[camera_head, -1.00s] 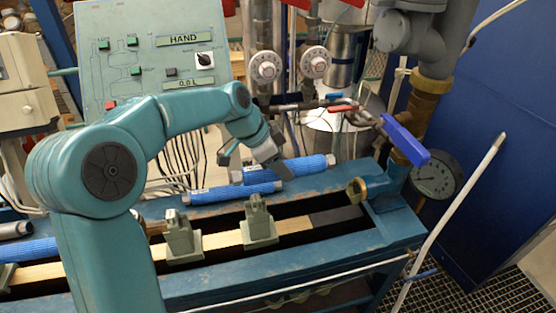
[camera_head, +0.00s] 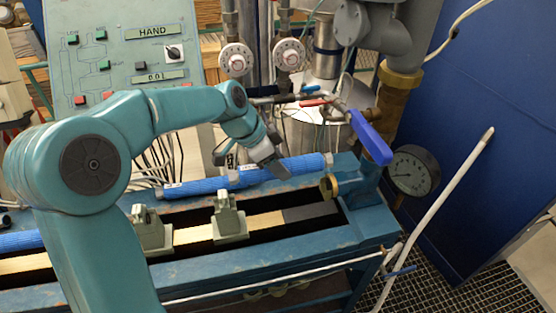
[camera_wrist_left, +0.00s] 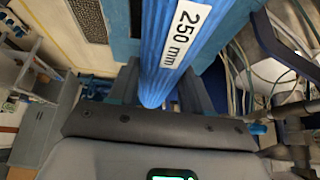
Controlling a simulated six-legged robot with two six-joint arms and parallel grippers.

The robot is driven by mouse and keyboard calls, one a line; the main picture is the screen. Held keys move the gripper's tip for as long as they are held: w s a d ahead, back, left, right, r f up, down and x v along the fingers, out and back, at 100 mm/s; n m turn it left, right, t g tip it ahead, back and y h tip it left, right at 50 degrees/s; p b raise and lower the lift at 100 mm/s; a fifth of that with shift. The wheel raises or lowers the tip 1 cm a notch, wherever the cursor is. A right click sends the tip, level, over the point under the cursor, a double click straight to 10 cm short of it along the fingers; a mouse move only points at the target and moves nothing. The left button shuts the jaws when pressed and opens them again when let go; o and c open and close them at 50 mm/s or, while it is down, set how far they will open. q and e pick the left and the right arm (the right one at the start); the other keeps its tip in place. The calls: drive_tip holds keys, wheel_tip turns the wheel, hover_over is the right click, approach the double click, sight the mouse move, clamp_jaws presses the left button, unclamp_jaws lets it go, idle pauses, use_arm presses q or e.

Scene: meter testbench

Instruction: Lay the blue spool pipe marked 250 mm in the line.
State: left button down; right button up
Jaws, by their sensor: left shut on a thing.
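My left gripper (camera_head: 248,168) is shut on a blue ribbed spool pipe (camera_head: 305,163) at the back edge of the bench. In the left wrist view this pipe (camera_wrist_left: 158,65) runs between the fingers, and its white label reads 250 mm. I cannot tell how far it is above the bench. The brass fitting (camera_head: 330,187) of the line stands at the right end of the bench. Two grey-green supports (camera_head: 230,222) and (camera_head: 152,232) stand along the trough. My right gripper is not in view.
The blue lever valve (camera_head: 370,138) and a pressure gauge (camera_head: 413,170) stand at the right. The control panel (camera_head: 120,50) is behind the bench. Another blue pipe (camera_head: 20,242) lies at the far left. The trough between the right support and the brass fitting is empty.

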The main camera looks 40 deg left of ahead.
use_arm(q)
drive_tip(key=shift+f+b, duration=0.35)
drive_tip(key=shift+f, duration=0.05)
wheel_tip(320, 180, down, 5)
drive_tip(key=b, duration=0.3)
drive_tip(key=shift+a+r, duration=0.1)
drive_tip(key=shift+b, duration=0.45)
drive_tip(key=shift+f, duration=0.25)
drive_tip(key=shift+f+b, duration=0.1)
drive_tip(key=shift+b, duration=0.25)
